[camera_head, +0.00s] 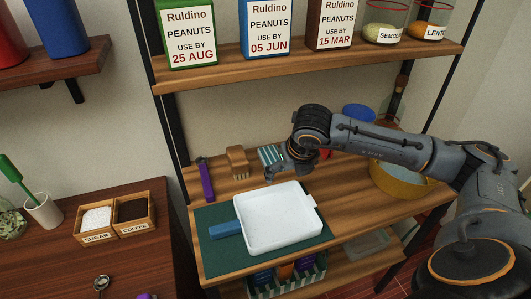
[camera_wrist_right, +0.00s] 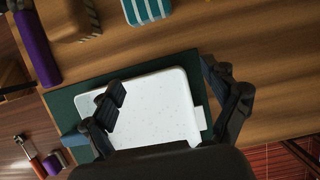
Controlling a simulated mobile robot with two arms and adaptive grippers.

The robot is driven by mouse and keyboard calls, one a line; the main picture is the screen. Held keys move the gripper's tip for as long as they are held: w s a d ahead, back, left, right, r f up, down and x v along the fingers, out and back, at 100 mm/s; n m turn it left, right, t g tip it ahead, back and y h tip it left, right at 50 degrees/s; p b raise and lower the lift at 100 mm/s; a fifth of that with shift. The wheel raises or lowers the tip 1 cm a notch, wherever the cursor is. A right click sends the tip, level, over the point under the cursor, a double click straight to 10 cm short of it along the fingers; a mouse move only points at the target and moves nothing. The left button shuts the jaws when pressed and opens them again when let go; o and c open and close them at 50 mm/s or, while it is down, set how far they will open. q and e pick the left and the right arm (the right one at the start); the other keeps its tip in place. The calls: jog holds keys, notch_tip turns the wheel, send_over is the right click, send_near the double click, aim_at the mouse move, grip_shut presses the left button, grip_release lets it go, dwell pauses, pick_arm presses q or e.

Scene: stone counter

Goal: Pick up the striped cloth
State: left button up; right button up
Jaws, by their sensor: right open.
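The striped cloth (camera_head: 270,155), teal and white and seemingly folded, lies on the wooden shelf behind the white tray. My right gripper (camera_head: 282,172) overlaps its lower right edge in the head view, and I cannot tell whether they touch. In the right wrist view the striped cloth (camera_wrist_right: 147,10) is cut off by the top edge, beyond the fingers. My right gripper (camera_wrist_right: 168,88) is open there and empty, with its fingers apart over the white tray (camera_wrist_right: 150,115). My left gripper is not in view.
The white tray (camera_head: 245,217) sits on a green mat (camera_head: 213,256) in front of the cloth. A brown brush (camera_head: 237,162) and a purple object (camera_head: 206,180) lie left of the cloth. A yellow bowl (camera_head: 405,183) stands at right. Peanut boxes (camera_head: 265,28) line the shelf above.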

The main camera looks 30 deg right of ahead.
aim_at(272, 156)
jog(key=w, duration=0.1)
jog(key=w+p, duration=0.1)
jog(key=w+d, duration=0.1)
jog(key=shift+w+r+p, duration=0.35)
jog(key=shift+r, duration=0.05)
jog(key=w, duration=0.2)
jog(key=w+d+p, duration=0.1)
jog(key=w, duration=0.1)
jog(key=shift+w+f, duration=0.1)
jog(key=shift+f, duration=0.1)
jog(key=shift+w+d, duration=0.1)
jog(key=shift+w, duration=0.3)
jog(key=shift+w+d, duration=0.1)
jog(key=shift+w, duration=0.2)
jog(key=shift+w+p, duration=0.25)
jog(key=shift+p, duration=0.1)
jog(key=p+x, duration=0.1)
jog(key=x, duration=0.3)
jog(key=shift+w+d+f, duration=0.15)
jog(key=shift+w+f, duration=0.2)
jog(key=shift+f, duration=0.2)
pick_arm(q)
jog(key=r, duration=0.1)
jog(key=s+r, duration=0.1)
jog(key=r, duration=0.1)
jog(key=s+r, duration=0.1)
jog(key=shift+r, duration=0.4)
